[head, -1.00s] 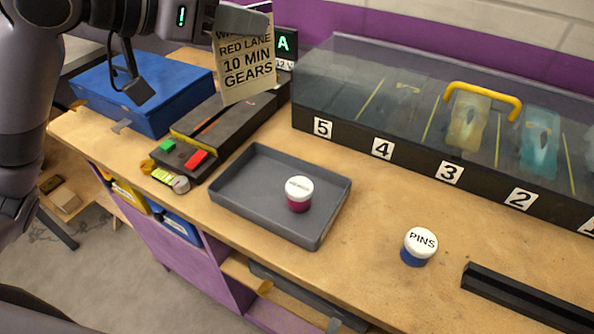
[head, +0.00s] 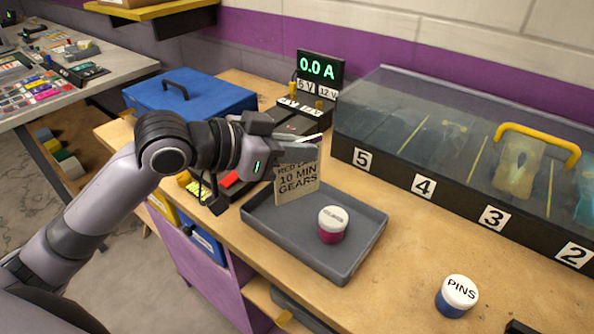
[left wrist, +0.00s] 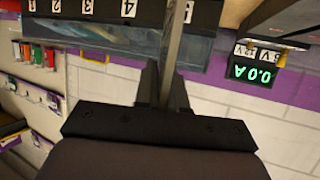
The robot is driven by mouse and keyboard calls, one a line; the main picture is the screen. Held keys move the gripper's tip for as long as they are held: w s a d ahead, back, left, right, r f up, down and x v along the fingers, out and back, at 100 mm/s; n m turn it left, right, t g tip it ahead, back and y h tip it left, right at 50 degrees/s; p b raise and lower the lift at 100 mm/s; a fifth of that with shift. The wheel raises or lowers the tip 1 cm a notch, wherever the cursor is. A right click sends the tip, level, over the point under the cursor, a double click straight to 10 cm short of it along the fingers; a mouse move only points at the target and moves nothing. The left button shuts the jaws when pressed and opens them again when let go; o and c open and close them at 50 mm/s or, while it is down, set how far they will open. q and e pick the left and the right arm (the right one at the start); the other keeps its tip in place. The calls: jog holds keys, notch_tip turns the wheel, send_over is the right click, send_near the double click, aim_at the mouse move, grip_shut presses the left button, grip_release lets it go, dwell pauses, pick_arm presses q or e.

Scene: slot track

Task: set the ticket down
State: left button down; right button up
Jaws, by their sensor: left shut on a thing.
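The ticket (head: 298,184) is a beige card with dark print, "RED LANE 10 MIN GEARS" in part. It hangs upright from my left gripper (head: 310,143), which is shut on its top edge. In the head view the card is in front of the left back part of the grey tray (head: 357,258); I cannot tell whether its lower edge touches the tray. My right gripper is in neither view.
A white-lidded jar with a dark red base (head: 332,225) stands in the tray. A PINS jar (head: 457,296) stands to the right on the bench. A clear-covered case with numbered slots (head: 450,150) and a power supply reading 0.0 A (head: 319,68) are behind.

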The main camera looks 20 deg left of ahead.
aim_at(319, 170)
pick_arm(q)
jog(key=shift+f, duration=2.1)
jog(key=shift+f, duration=0.2)
jog(key=c, duration=1.2)
grip_release()
jog(key=shift+r, duration=0.15)
jog(key=shift+s+a+r, duration=0.1)
jog(key=shift+s+a, duration=0.05)
jog(key=b+v, duration=0.2)
jog(key=v, duration=0.9)
jog(key=shift+r, duration=0.25)
